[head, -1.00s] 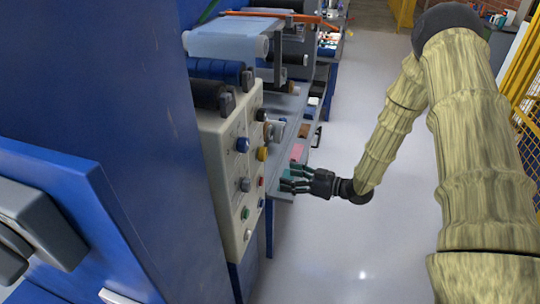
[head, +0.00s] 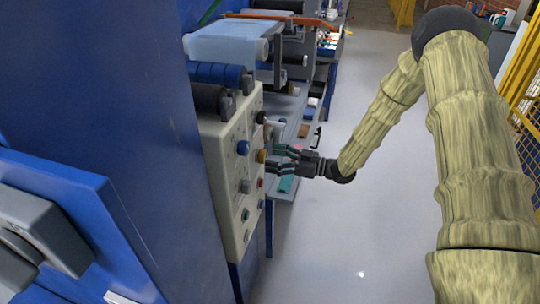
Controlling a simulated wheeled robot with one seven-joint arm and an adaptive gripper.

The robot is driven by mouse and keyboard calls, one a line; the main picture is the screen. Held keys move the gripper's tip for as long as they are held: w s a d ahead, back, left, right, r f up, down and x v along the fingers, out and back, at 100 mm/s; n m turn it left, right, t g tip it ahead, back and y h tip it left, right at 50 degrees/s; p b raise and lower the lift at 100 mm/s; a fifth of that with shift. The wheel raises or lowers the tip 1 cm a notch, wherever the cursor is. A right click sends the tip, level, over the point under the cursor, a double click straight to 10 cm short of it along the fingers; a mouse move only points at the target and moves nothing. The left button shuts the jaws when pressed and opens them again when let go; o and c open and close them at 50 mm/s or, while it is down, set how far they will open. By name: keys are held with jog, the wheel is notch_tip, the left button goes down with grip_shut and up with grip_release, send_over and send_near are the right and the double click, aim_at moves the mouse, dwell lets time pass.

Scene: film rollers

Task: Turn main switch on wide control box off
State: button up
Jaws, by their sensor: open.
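The beige control box (head: 228,190) is fixed to the blue machine, its face turned to the right. My gripper (head: 277,158) is open and empty, just right of the face, fingers pointing left near the yellow knob. Contact cannot be made out.
A grey box (head: 45,228) on a blue panel stands close at the lower left. Film rollers (head: 222,73) and shelves extend behind the control box.

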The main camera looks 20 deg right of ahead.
jog(key=shift+x, duration=1.05)
jog(key=shift+c, duration=0.4)
jog(key=c, duration=0.9)
jog(key=shift+c, duration=0.2)
jog(key=shift+f+n, duration=0.1)
jog(key=shift+n, duration=0.2)
jog(key=shift+s+a+f+n+b, duration=0.1)
jog(key=shift+n+b, duration=3.25)
jog(key=shift+b, duration=0.05)
jog(key=shift+s+a+f+n+b, duration=0.1)
jog(key=shift+n+b, duration=3.25)
jog(key=shift+r, duration=0.1)
